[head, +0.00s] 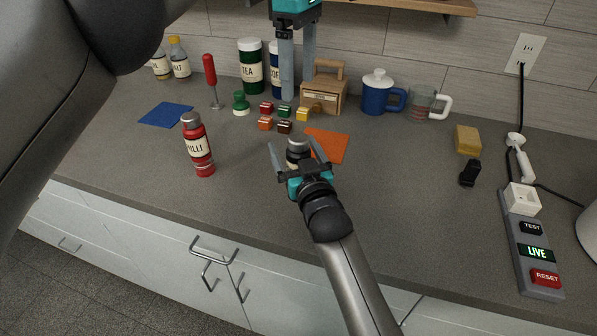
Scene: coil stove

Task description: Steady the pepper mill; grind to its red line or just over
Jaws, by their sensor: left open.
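A small jar-like object (298,146) with a silver top and dark band, perhaps the pepper mill, stands upright mid-counter. Its lower part is hidden behind my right gripper (295,150), which comes from the bottom. The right fingers are spread on both sides of it, with a visible gap at the left finger. No red line shows on it. My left gripper (298,85) hangs from the top edge, fingers pointing down and apart, empty, in front of the back canisters. A red bottle (197,146) labelled "ILLI" stands to the left.
An orange mat (328,144) lies just right of the jar; a blue mat (165,115) lies left. Small coloured blocks (285,111), a green pot (241,104), a wooden box (323,90) and a blue mug (378,92) stand behind. A power strip (533,250) lies right. The front-left counter is clear.

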